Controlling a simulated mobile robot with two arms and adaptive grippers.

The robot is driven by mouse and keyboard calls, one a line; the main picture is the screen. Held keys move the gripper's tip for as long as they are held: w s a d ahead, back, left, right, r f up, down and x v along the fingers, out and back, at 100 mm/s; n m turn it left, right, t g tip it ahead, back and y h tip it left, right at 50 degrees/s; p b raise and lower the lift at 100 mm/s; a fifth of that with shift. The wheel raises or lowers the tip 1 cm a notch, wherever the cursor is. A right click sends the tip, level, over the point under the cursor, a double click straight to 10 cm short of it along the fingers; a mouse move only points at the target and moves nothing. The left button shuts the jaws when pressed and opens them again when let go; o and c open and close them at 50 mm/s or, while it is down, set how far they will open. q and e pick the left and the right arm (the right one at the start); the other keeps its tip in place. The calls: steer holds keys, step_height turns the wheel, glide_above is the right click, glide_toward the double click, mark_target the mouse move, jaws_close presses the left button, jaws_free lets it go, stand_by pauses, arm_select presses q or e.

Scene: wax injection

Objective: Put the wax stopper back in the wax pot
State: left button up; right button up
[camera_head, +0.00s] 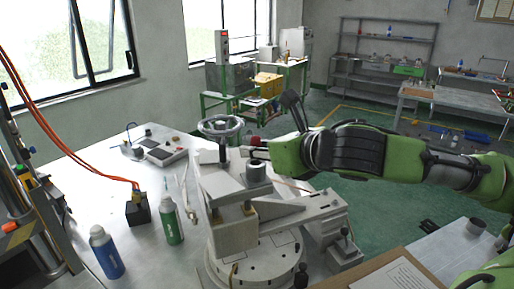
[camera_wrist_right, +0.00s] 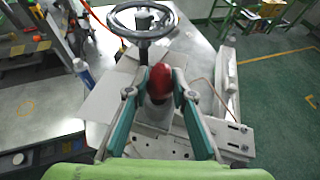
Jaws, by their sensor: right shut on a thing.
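The wax stopper (camera_wrist_right: 160,80) has a rounded red top and is held between the two fingertips of my right gripper (camera_wrist_right: 160,95). In the head view a bit of red stopper (camera_head: 255,141) shows at the end of my right gripper (camera_head: 258,150). The wax pot appears to be the grey cylinder (camera_head: 256,171) on the wax machine, close below the gripper. In the wrist view the stopper lines up with a grey cylindrical part beneath it; I cannot tell whether they touch. My left gripper is not in view.
A handwheel (camera_head: 220,125) stands on the machine just behind the pot. A blue bottle (camera_head: 106,252) and a green bottle (camera_head: 171,221) stand on the white table (camera_head: 90,180) at left. The table's back left is mostly clear.

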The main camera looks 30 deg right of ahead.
steer(key=shift+f+b, duration=0.65)
steer(key=shift+f, duration=0.3)
steer(key=shift+r, duration=0.1)
steer(key=shift+r+p, duration=0.4)
steer(key=shift+p, duration=0.4)
stand_by(0.3)
steer(key=shift+p, duration=0.95)
stand_by(0.8)
steer(key=shift+f+b, duration=0.35)
steer(key=shift+f, duration=0.15)
stand_by(0.4)
steer(key=shift+r+p, duration=0.5)
steer(key=shift+p, duration=0.3)
